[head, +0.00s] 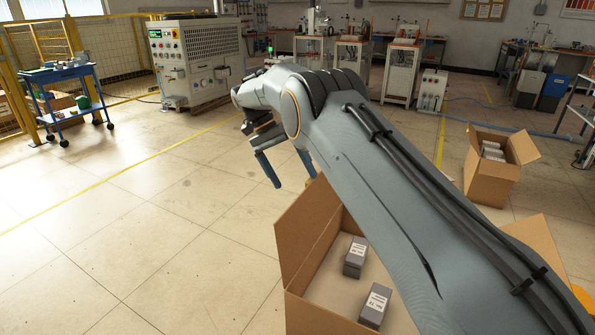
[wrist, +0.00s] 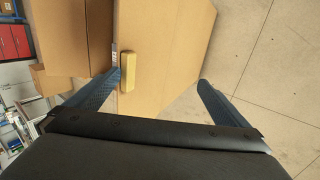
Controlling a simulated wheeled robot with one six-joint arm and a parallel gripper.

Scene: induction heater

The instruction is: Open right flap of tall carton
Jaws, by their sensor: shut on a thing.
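A large brown cardboard panel of the tall carton (wrist: 165,35) fills the middle of the wrist view. A small tan block (wrist: 129,72) sits at its left edge, against or just behind my left finger. My gripper (head: 287,173) is over the floor side of the carton in the head view, fingers pointing down. In the wrist view its blue fingers stand well apart with the panel between them. It is shut on the carton flap, though the contact itself is hard to see. An open carton (head: 305,235) stands below my arm, its right side hidden by the arm.
Two grey labelled boxes (head: 354,257) (head: 374,306) are inside the near carton. Another open carton (head: 488,180) stands at the right. A blue trolley (head: 68,100) and a heater cabinet (head: 195,60) are at the back. The floor at left is clear.

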